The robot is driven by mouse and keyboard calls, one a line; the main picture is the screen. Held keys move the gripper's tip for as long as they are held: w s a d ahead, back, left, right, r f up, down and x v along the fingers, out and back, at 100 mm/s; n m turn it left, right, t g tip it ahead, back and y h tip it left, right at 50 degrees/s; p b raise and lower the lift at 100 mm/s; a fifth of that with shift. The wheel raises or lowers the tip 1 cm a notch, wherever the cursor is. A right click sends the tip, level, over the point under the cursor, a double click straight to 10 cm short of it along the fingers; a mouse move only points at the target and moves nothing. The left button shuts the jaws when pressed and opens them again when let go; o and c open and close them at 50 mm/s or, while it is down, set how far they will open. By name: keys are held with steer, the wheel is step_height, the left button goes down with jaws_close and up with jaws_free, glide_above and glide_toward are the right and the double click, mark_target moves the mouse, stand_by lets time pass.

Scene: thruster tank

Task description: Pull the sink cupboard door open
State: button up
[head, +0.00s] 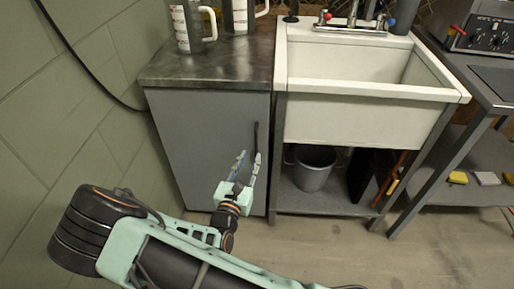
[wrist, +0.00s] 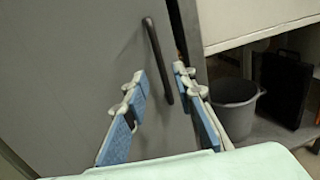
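The grey cupboard door (head: 200,135) is shut, under the dark worktop left of the sink. Its black vertical bar handle (head: 256,138) is near the door's right edge. In the wrist view the handle (wrist: 158,60) runs down between my two fingers, with its lower end near the fingertips. My gripper (head: 248,158) is open in front of the lower part of the handle. The fingers (wrist: 160,80) lie one to each side of the handle, the right one closer to it. I cannot tell whether either finger touches it.
The white sink (head: 365,110) stands to the right on a metal frame. A grey bucket (head: 313,168) sits on the shelf under it. White jugs (head: 190,28) stand on the worktop (head: 215,62). A green block wall (head: 60,110) is close on the left. The floor in front is clear.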

mark_target(256, 146)
steer(key=b+x, duration=0.1)
steer(key=x, duration=0.6)
steer(key=shift+w+d, duration=0.1)
steer(key=shift+w, duration=0.05)
jaws_close()
